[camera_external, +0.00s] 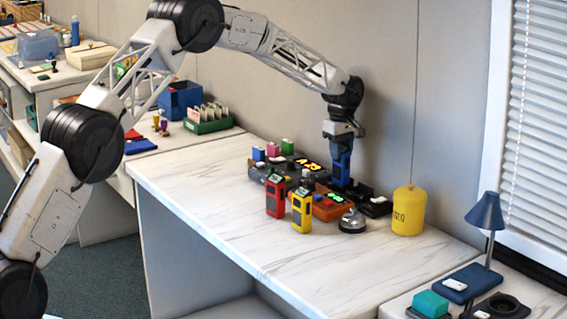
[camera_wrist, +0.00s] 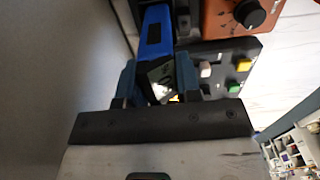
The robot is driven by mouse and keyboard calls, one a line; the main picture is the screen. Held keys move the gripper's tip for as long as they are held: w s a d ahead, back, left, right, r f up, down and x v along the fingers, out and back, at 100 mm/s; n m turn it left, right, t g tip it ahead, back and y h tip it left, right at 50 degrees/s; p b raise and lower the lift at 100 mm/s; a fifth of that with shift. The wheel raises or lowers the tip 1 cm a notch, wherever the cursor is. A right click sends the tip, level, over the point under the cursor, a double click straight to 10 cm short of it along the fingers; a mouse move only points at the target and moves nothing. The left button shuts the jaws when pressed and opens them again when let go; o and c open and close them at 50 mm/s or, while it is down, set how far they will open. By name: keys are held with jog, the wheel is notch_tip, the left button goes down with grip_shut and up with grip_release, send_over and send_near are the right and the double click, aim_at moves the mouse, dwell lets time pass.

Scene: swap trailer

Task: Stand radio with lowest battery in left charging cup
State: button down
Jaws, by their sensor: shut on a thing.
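My gripper (camera_external: 342,140) points down over the back of the white table and is shut on a blue radio (camera_external: 342,168), which it holds upright. In the wrist view the blue radio (camera_wrist: 154,28) runs between the fingers, with a dark screen end facing the camera. The radio's lower end is near the left part of a black charging base (camera_external: 376,208); I cannot tell whether it sits in a cup. A red radio (camera_external: 275,197) and a yellow radio (camera_external: 302,210) stand at the front. Their battery readings are too small to read.
A silver bell (camera_external: 352,222) and a yellow canister (camera_external: 409,212) stand to the right. The table's front left is clear.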

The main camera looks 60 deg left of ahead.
jog(key=shift+f, duration=0.4)
jog(key=c, duration=1.1)
grip_release()
jog(key=shift+r, duration=0.1)
jog(key=shift+r, duration=5.4)
